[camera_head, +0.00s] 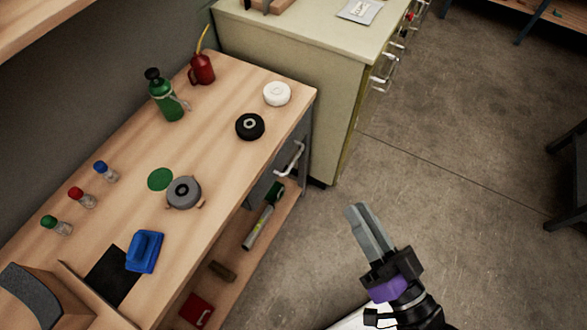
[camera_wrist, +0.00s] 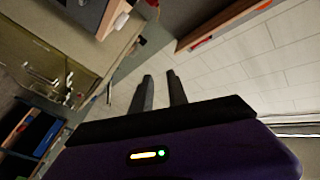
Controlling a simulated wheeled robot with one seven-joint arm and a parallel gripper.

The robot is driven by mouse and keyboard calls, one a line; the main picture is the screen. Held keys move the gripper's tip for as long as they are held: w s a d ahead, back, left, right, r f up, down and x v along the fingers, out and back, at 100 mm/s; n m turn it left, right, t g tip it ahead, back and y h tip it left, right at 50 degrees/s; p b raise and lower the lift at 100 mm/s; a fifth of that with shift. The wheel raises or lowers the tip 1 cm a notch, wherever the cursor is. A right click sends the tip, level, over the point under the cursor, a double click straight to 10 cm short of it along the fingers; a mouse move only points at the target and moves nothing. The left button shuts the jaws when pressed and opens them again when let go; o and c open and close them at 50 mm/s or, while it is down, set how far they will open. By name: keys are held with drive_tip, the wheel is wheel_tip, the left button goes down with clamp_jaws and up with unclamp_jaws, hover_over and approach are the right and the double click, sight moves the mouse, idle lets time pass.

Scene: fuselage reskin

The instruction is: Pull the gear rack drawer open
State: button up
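A grey drawer (camera_head: 264,184) with a pale bar handle (camera_head: 291,159) sits under the right end of the wooden workbench, and it looks shut. I cannot tell for certain that it is the gear rack drawer, as no label shows. My gripper (camera_head: 359,210) is in free air to the right of this drawer and below it in the picture, well apart from the handle. In the wrist view my gripper (camera_wrist: 160,76) shows two grey fingers with a gap between them and nothing held.
A cream cabinet (camera_head: 335,90) with several bar handles (camera_head: 384,80) stands beyond the workbench (camera_head: 215,125). Bottles, round parts and a blue object (camera_head: 145,251) lie on the bench. A lower shelf (camera_head: 236,262) holds tools.

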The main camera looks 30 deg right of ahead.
drive_tip(key=w+f+m+t+h+b, duration=0.1)
drive_tip(key=w+f+m+h+b, duration=0.6)
drive_tip(key=w+f+m+b, duration=0.55)
drive_tip(key=m+g+h+b, duration=0.4)
drive_tip(key=m+h+b, duration=0.15)
drive_tip(key=m, duration=0.65)
approach(294, 160)
drive_tip(key=w+d, duration=0.2)
drive_tip(key=shift+y, duration=0.35)
drive_tip(key=shift+b+x, duration=0.6)
drive_tip(key=shift+x, duration=3.15)
drive_tip(key=shift+r, duration=0.15)
clamp_jaws()
drive_tip(key=shift+a, duration=0.1)
